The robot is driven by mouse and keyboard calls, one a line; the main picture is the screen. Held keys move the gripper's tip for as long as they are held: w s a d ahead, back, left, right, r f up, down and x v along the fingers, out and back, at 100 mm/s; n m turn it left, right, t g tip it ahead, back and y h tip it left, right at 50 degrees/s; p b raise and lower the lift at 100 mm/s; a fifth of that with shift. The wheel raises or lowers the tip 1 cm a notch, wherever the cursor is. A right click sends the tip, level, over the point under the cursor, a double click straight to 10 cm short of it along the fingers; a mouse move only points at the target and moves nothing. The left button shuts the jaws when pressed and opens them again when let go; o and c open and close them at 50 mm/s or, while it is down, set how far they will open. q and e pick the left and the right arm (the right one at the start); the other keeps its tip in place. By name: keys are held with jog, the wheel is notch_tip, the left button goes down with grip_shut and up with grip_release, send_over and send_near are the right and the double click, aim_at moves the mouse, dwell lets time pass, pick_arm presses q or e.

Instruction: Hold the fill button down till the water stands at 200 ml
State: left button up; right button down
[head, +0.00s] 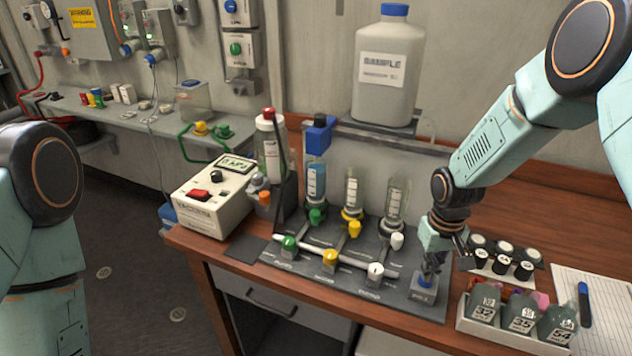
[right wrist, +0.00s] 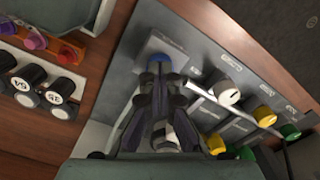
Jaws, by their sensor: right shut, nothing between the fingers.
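The fill button (right wrist: 160,58) is blue and sits on a grey box (head: 423,293) at the right end of the dark panel. My right gripper (head: 430,272) points down over it, shut and empty, its fingertips at the button in the right wrist view (right wrist: 158,72). Whether they press it I cannot tell. Three upright graduated cylinders stand behind the panel. The left one (head: 315,180) holds blue liquid; the middle (head: 352,192) and right (head: 395,200) ones look clear. The marks are too small to read. My left gripper is out of view; only its arm shows at the left edge.
The panel carries green (head: 289,243), yellow (head: 329,257) and white (head: 375,270) knobs on a pale pipe. A large sample jug (head: 388,70) stands on a shelf behind. Numbered bottles in a white tray (head: 508,335) and black-capped vials (head: 503,268) crowd the gripper's right side.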

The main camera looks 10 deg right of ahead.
jog(key=shift+w+r+p, duration=0.15)
jog(key=shift+r+p, duration=2.8)
jog(key=shift+r, duration=0.25)
jog(key=shift+f, duration=0.1)
